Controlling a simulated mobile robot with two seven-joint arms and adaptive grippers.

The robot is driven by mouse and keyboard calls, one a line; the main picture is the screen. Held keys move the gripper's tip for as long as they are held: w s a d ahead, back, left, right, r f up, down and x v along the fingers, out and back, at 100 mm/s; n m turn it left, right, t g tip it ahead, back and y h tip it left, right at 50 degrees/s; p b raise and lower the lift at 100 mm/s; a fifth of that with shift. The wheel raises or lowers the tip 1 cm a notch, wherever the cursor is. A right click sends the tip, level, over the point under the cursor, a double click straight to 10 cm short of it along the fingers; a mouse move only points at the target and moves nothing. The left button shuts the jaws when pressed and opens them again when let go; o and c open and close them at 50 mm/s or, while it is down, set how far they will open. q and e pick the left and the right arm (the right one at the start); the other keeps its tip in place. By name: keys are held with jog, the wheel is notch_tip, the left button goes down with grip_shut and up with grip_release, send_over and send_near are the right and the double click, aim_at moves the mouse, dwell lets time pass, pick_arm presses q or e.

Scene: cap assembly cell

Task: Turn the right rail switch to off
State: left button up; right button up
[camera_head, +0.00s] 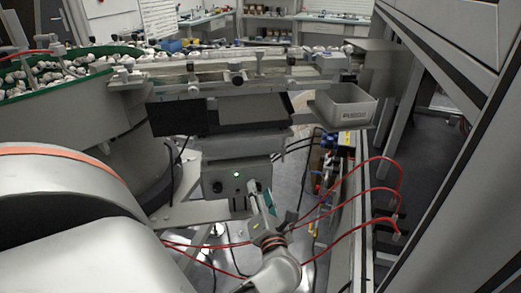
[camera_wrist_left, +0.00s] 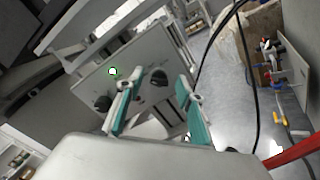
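The grey control box (camera_head: 232,178) under the rail has a lit green lamp (camera_head: 236,174) and a dark left knob (camera_head: 217,187). In the left wrist view the box panel (camera_wrist_left: 140,60) shows the left knob (camera_wrist_left: 102,103) and the right rail switch (camera_wrist_left: 158,77), a dark knob. My left gripper (camera_head: 261,190) is in front of the panel's right side, covering the right switch in the head view. In the wrist view its teal-padded fingers (camera_wrist_left: 160,78) are open, with the right switch between their tips. Contact and the switch's setting cannot be told. My right gripper is not in view.
The rail (camera_head: 240,75) runs above the box, with a grey bin (camera_head: 343,106) at its right end. A green-rimmed bowl (camera_head: 60,85) of caps stands at the left. Red cables (camera_head: 350,190) loop at the right. Dark cables (camera_wrist_left: 245,70) hang beside the panel.

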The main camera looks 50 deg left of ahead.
pick_arm(q)
jog(key=shift+a, duration=0.1)
grip_shut()
